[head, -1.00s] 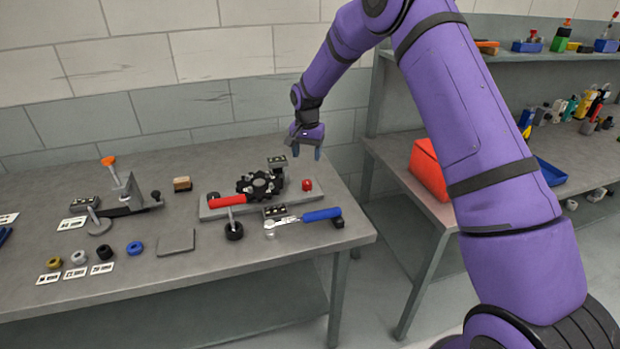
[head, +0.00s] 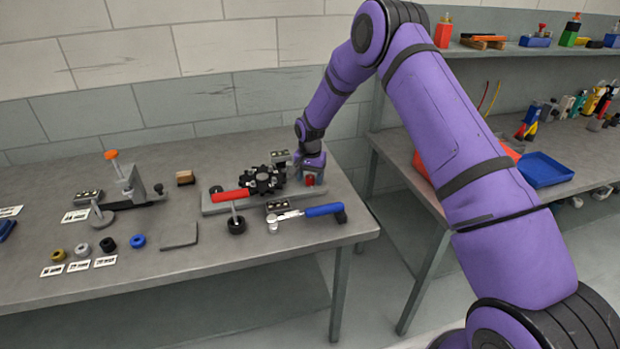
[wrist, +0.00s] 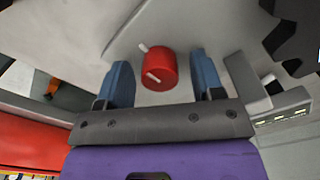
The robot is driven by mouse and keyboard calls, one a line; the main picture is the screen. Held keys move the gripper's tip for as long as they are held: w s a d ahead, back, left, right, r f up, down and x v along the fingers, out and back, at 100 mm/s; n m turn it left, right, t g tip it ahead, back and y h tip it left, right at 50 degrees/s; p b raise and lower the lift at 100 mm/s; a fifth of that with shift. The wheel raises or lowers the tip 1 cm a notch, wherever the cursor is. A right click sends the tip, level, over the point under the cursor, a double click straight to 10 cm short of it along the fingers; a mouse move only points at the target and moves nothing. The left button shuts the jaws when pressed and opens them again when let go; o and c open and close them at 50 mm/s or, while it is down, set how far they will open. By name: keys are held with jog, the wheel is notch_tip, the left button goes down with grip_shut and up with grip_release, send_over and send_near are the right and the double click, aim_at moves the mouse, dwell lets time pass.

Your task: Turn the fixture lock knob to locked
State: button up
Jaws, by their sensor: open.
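The red lock knob (wrist: 159,70) sits on the grey fixture plate and has a white pointer line on its top and a white mark on the plate beside it. In the head view the knob (head: 309,180) is at the right end of the fixture plate (head: 222,207). My gripper (wrist: 162,84) is open, with one blue finger on each side of the knob and a visible gap to each. In the head view my gripper (head: 312,172) is low over the plate's right end and partly hides the knob. I cannot tell whether the fingers touch the plate.
A black toothed part (head: 264,180) sits on the plate, left of the knob. A clamp stand (head: 131,187) and several rings are further left. A blue tray (head: 545,169) is on the right-hand bench.

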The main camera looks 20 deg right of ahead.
jog(key=shift+f, duration=0.15)
jog(key=shift+c, duration=0.4)
jog(key=c, duration=0.8)
jog(key=shift+c, duration=0.2)
jog(key=shift+n, duration=0.3)
jog(key=n, duration=0.3)
jog(key=shift+n, duration=0.4)
jog(key=n, duration=0.9)
jog(key=shift+n, duration=2.3)
